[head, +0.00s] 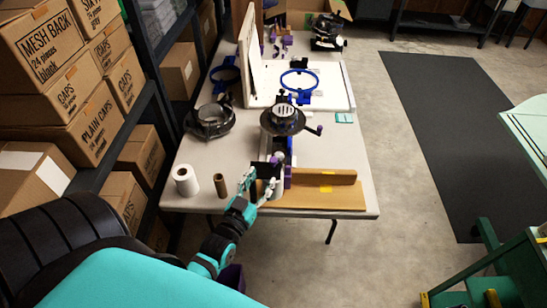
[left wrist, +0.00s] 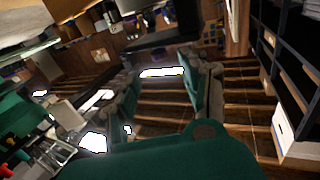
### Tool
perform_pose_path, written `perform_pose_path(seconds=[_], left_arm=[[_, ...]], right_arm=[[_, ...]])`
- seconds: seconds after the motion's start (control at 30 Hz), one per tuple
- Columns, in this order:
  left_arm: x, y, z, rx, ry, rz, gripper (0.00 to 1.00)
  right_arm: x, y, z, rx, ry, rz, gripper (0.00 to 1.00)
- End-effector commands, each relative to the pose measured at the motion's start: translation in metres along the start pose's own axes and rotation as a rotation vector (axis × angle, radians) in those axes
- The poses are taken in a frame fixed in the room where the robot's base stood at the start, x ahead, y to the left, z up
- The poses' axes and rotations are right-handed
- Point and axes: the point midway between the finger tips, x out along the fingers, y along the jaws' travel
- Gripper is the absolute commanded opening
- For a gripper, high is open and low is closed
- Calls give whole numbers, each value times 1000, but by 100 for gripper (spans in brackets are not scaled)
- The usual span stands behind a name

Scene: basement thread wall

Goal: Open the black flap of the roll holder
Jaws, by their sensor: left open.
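The roll holder (head: 278,157) is a small unit near the front edge of the white table, with part of a white roll showing. Its black flap (head: 262,171) is a dark panel on its front side. My left gripper (head: 260,185) is open at the flap, with one finger on each side of its lower part. I cannot tell whether the fingers touch it. The left wrist view shows the two fingers (left wrist: 172,88) spread apart, with a dark panel (left wrist: 160,39) beyond them, perhaps the flap. My right gripper is not in view.
A white roll (head: 185,181) and a brown tube (head: 219,185) stand left of the gripper. A round black hooping machine (head: 283,120) stands behind. Shelves of boxes (head: 75,115) line the left. The grey floor mat (head: 440,130) is clear.

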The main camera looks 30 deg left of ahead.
Motion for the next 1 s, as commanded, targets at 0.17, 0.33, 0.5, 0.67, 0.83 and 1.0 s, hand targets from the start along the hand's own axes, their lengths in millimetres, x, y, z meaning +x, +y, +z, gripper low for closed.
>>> perform_pose_path(seconds=[0.17,0.33,0.5,0.67,0.83,1.0], left_arm=[[40,0,-2,-1,2,0,46],[68,0,-1,-1,2,0,46],[82,0,0,-1,0,0,46],[86,0,0,-1,0,0,46],[86,0,0,-1,0,0,46],[85,0,0,-1,0,0,25]], right_arm=[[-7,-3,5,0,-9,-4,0],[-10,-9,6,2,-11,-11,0],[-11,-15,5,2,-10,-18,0],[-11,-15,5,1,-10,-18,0],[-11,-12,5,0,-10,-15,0],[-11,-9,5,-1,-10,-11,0]])
